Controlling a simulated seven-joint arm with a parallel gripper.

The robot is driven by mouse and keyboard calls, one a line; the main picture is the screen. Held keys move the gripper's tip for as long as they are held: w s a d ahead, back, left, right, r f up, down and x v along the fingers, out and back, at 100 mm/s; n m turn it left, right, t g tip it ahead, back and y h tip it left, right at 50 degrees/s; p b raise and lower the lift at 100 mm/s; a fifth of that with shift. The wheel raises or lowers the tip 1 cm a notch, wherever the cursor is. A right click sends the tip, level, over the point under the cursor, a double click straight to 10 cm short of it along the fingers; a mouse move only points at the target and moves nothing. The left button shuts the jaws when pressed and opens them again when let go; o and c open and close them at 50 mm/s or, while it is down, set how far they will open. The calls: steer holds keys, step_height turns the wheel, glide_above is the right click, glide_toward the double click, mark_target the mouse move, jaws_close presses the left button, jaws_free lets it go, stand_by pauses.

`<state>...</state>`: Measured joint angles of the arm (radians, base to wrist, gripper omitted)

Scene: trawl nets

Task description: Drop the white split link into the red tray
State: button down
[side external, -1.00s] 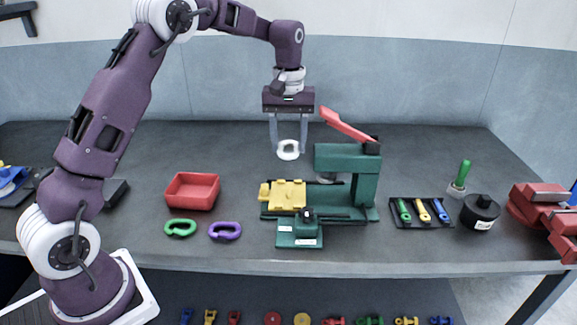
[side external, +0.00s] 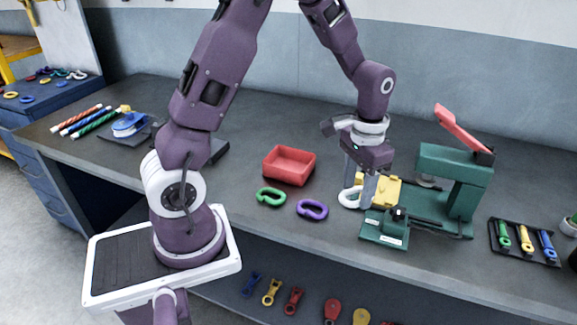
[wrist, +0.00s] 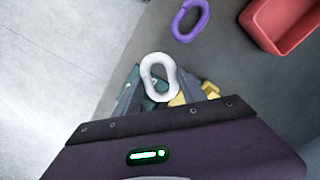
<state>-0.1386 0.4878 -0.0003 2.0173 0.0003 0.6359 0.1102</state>
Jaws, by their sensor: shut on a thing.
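The white split link (side external: 341,199) is held between the fingers of my gripper (side external: 358,194), which is shut on it. In the side view it appears beside the yellow block, to the right of the purple link; its height above the bench is hard to tell. In the wrist view the white link (wrist: 146,72) sits at the fingertips (wrist: 165,90), its ring fully visible. The red tray (side external: 287,177) stands on the bench to the left of my gripper, open and empty. In the wrist view the red tray (wrist: 262,32) is at the upper right, apart from the link.
A green link (side external: 271,204) and a purple link (side external: 313,217) lie in front of the tray. The green press (side external: 455,165) with its red lever and yellow block (side external: 385,187) stands close on the right. A black rack (side external: 523,243) of colored tools is further right.

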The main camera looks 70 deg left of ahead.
steer(key=shift+s+d+f, duration=0.1)
steer(key=shift+s+f, duration=0.1)
steer(key=shift+s, duration=0.15)
steer(key=s+a+r, duration=0.2)
steer(key=s+a, duration=0.1)
steer(key=a, duration=0.8)
steer(key=s+a+r, duration=0.2)
steer(key=a, duration=0.9)
steer(key=shift+s+d+f, duration=0.1)
steer(key=shift+d+f, duration=0.05)
steer(key=shift+f, duration=1.4)
steer(key=shift+s+d+f, duration=0.1)
steer(key=shift+f, duration=1.4)
steer(key=c, duration=0.6)
jaws_free()
